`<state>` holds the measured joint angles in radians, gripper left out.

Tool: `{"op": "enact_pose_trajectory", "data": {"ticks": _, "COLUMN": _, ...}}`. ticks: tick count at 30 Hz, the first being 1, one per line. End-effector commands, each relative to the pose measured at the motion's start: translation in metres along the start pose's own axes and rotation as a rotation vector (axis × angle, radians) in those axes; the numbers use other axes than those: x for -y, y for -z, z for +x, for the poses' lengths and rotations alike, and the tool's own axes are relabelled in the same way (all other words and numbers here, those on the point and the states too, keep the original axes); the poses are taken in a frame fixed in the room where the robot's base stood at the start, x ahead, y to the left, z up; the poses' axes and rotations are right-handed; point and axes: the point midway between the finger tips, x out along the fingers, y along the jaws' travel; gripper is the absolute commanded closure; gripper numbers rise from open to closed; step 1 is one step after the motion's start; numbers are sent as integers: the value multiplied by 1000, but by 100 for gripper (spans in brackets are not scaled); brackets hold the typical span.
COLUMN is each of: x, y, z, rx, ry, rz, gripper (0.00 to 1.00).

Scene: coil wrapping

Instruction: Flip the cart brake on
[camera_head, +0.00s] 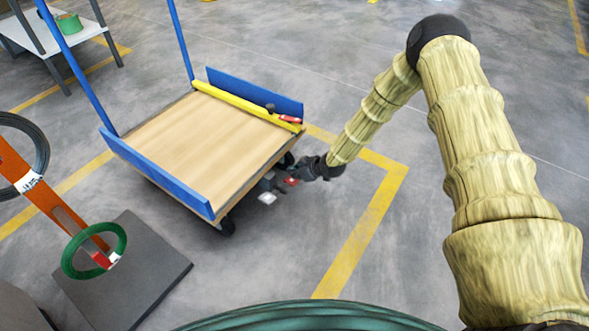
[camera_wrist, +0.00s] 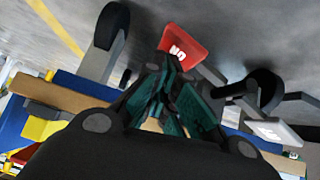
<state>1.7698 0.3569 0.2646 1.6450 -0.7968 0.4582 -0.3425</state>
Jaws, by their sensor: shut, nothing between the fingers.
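The cart (camera_head: 190,140) has a wooden deck with blue side boards and blue posts. By its near right corner is the brake, with a red pedal (camera_head: 291,181) and a white pedal (camera_head: 267,198). In the wrist view the red pedal (camera_wrist: 184,45) shows upside-down white letters, and the white pedal (camera_wrist: 275,132) lies at lower right. My gripper (camera_head: 277,183) is low beside that corner. In the wrist view its teal-padded fingers (camera_wrist: 168,95) are shut and empty, their tips over the red pedal's lower edge. I cannot tell whether they touch it.
A yellow bar (camera_head: 235,102) and a red-handled tool (camera_head: 289,119) lie along the cart's far edge. Dark wheels (camera_wrist: 110,27) flank the brake. A stand with a green coil (camera_head: 68,255) is at left.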

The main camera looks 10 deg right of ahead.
Motion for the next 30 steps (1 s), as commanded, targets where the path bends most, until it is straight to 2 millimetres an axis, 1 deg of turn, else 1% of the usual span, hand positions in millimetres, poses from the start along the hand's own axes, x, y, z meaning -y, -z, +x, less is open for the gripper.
{"op": "enact_pose_trajectory", "data": {"ticks": 12, "x": -2, "y": -8, "z": 7, "rx": -1, "ry": -1, "rz": -1, "gripper": 100}}
{"op": "enact_pose_trajectory", "data": {"ticks": 26, "x": -2, "y": -8, "z": 8, "rx": 0, "ry": -1, "rz": 0, "gripper": 100}}
{"op": "enact_pose_trajectory", "data": {"ticks": 30, "x": -4, "y": -5, "z": 5, "rx": 0, "ry": -1, "rz": 0, "gripper": 100}}
